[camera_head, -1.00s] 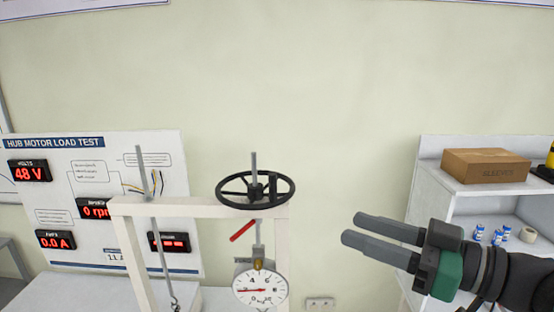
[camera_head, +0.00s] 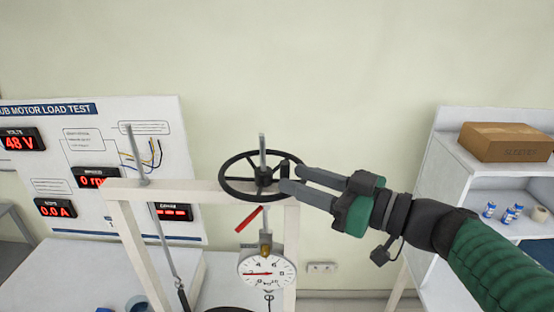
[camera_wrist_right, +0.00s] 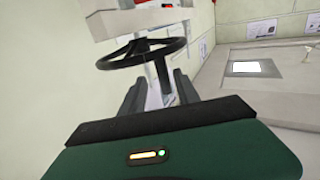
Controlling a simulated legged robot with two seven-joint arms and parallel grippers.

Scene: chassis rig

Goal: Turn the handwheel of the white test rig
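The black handwheel (camera_head: 237,193) lies flat on top of the white test rig frame (camera_head: 190,192), around an upright grey threaded rod. It also shows in the right wrist view (camera_wrist_right: 142,54). My right gripper (camera_head: 289,178) comes in from the right, its two grey fingers apart, with the tips at the wheel's right edge near its upright knob (camera_head: 285,166). In the right wrist view the fingers (camera_wrist_right: 157,90) are spread below the wheel in the picture. I cannot tell whether they touch the knob or rim. My left gripper is not in view.
A round dial gauge (camera_head: 267,271) hangs below the wheel beside a red pointer (camera_head: 248,219). A display board (camera_head: 100,165) stands behind on the left. A shelf unit (camera_head: 457,165) with a cardboard box (camera_head: 506,142) stands at the right.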

